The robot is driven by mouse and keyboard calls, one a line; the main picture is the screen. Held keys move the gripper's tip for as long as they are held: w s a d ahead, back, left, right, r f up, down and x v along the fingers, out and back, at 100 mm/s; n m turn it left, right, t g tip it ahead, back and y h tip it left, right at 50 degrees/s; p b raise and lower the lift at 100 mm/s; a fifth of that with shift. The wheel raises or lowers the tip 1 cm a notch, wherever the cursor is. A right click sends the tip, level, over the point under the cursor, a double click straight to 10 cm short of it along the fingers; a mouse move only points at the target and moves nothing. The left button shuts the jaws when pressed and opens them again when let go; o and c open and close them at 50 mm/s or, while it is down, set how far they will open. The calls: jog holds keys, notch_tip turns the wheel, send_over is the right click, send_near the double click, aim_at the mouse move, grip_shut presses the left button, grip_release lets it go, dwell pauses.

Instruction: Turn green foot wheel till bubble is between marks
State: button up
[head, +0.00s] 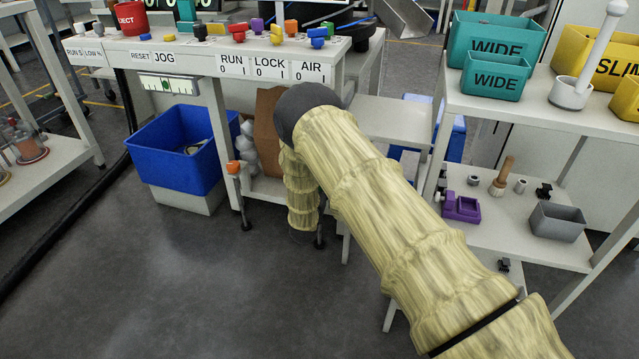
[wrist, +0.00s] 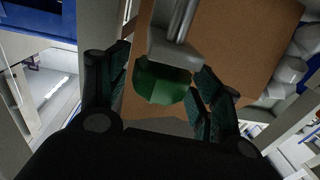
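The green foot wheel (wrist: 162,83) shows in the wrist view under a grey leg with a metal rod. My gripper (wrist: 158,92) has its dark fingers on either side of the wheel. A gap shows at the left finger; the right finger is close to the wheel's edge, and I cannot tell if it touches. In the head view my arm hides the wheel and gripper. A level with a green vial (head: 160,84) hangs under the bench's front edge at the left. Its bubble and marks are too small to tell apart surely.
An orange foot wheel (head: 234,167) is on the bench's front leg. A blue bin (head: 180,150) stands left of it. A brown board (head: 267,125) is behind my arm. A shelf cart (head: 515,232) stands at the right. The floor in front is clear.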

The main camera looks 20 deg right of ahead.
jog(key=v, duration=1.2)
dwell(0.8)
jog(key=s+d+f+n+g+y, duration=0.2)
jog(key=s+f+g+y, duration=0.15)
jog(key=s+f, duration=0.65)
jog(key=s+d+f+n+g+y, duration=0.2)
jog(key=s+f+g, duration=0.3)
jog(key=s, duration=0.9)
jog(key=s+a+n+g+y+p, duration=0.15)
jog(key=s+g, duration=0.25)
jog(key=s, duration=1.1)
jog(key=s+a+g+y, duration=0.15)
jog(key=s+g, duration=0.25)
jog(key=s, duration=1.1)
notch_tip(320, 180, up, 37)
jog(key=w+p, duration=0.1)
jog(key=p, duration=3.7)
jog(key=shift+d+r+t, duration=0.25)
jog(key=shift+t, duration=0.1)
